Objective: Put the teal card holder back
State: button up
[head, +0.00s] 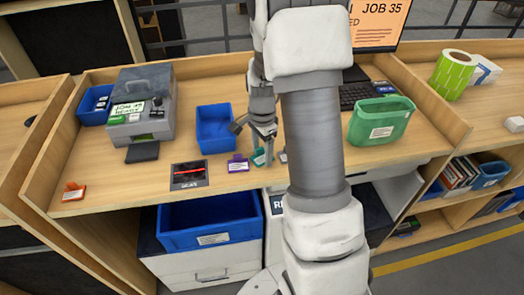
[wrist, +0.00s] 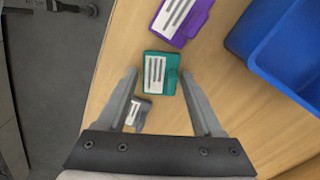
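The teal card holder (head: 258,158) stands on the wooden bench top near its front edge, a white lined label on it. In the wrist view, the teal card holder (wrist: 160,72) shows between and just beyond the fingertips. My gripper (head: 262,136) points down above it; in the wrist view my gripper (wrist: 159,75) is open with nothing held. I cannot tell how high the fingertips are above the holder. A purple card holder (head: 238,164) is just left of the teal one, and a grey card holder (head: 283,157) is just right, partly behind my arm.
An orange card holder (head: 74,191) stands at the bench's left front. A dark pad with a red line (head: 188,175) lies left of the purple holder. A blue bin (head: 215,130), a grey printer (head: 140,107) and a green bin (head: 380,122) stand on the bench. My arm hides its middle.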

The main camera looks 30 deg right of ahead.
aim_at(262, 157)
jog(key=shift+o, duration=0.9)
notch_tip(262, 157, up, 12)
jog(key=s+a+r+n+t, duration=0.2)
jog(key=s+a+r+n, duration=0.4)
jog(key=s+n, duration=0.2)
jog(key=s+a+r+n+t, duration=0.3)
jog(key=s+a+r+n, duration=0.3)
jog(key=s+n, duration=0.2)
jog(key=s, duration=0.2)
jog(key=shift+s+a+n+t+p, duration=0.2)
jog(key=shift+s+n+t+p, duration=0.1)
jog(key=shift+n+p, duration=0.1)
jog(key=shift+r, duration=0.1)
